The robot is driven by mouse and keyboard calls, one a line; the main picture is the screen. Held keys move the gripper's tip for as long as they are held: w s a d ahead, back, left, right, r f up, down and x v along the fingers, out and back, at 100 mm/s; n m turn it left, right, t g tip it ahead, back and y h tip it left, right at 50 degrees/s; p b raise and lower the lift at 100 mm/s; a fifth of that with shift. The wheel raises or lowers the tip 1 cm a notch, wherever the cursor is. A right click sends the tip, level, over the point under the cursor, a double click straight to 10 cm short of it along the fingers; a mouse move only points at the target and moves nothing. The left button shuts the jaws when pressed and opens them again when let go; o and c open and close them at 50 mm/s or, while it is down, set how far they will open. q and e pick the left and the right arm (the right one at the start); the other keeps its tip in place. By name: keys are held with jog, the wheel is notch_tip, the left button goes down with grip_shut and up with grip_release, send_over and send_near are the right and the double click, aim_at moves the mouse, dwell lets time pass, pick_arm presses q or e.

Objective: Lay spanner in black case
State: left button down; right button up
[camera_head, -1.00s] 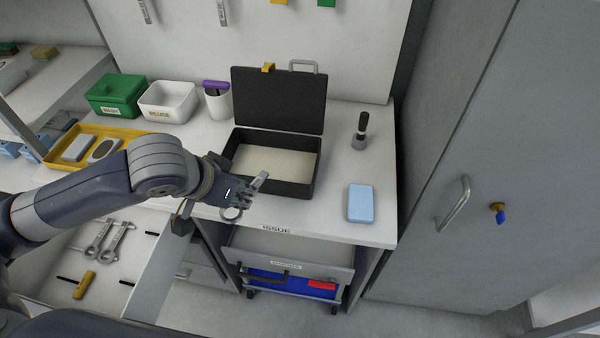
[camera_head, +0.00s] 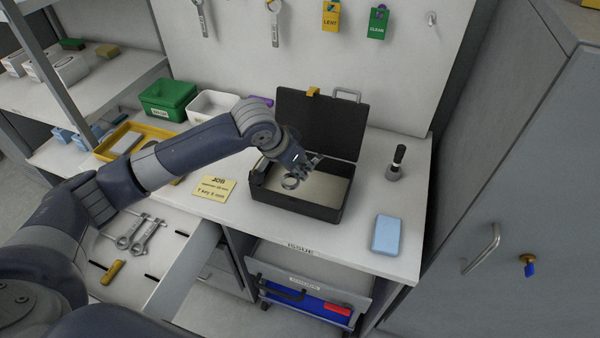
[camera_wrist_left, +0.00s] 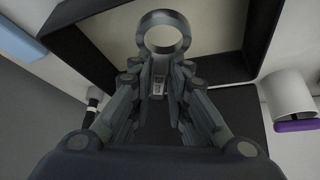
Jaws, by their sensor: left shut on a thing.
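The black case (camera_head: 322,212) stands open on the bench, its lid (camera_head: 320,124) upright at the back and its floor pale. My left gripper (camera_head: 296,171) is over the case's left part, shut on a spanner (camera_head: 291,182). The spanner's ring end points toward the front of the case. In the left wrist view the gripper (camera_wrist_left: 160,84) holds the spanner, and its ring (camera_wrist_left: 163,33) shows against the case's pale floor (camera_wrist_left: 120,25). The spanner looks held above the floor; I cannot tell the exact gap. My right gripper is not in view.
An open drawer (camera_head: 190,268) at front left holds more spanners (camera_head: 143,234). Green (camera_head: 166,100) and white (camera_head: 212,105) bins stand behind.

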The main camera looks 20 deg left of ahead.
aim_at(300, 191)
pick_arm(q)
jog(key=shift+f+p, duration=0.3)
jog(key=shift+f, duration=1.3)
jog(key=shift+w+f, duration=0.1)
jog(key=shift+f, duration=0.65)
jog(key=c, duration=1.5)
grip_release()
jog(key=shift+c, duration=0.2)
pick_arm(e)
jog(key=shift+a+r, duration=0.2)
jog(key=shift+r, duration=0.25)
pick_arm(q)
jog(key=shift+r, duration=0.1)
jog(key=shift+r, duration=0.35)
jog(key=v, duration=1.2)
jog(key=shift+r, duration=0.2)
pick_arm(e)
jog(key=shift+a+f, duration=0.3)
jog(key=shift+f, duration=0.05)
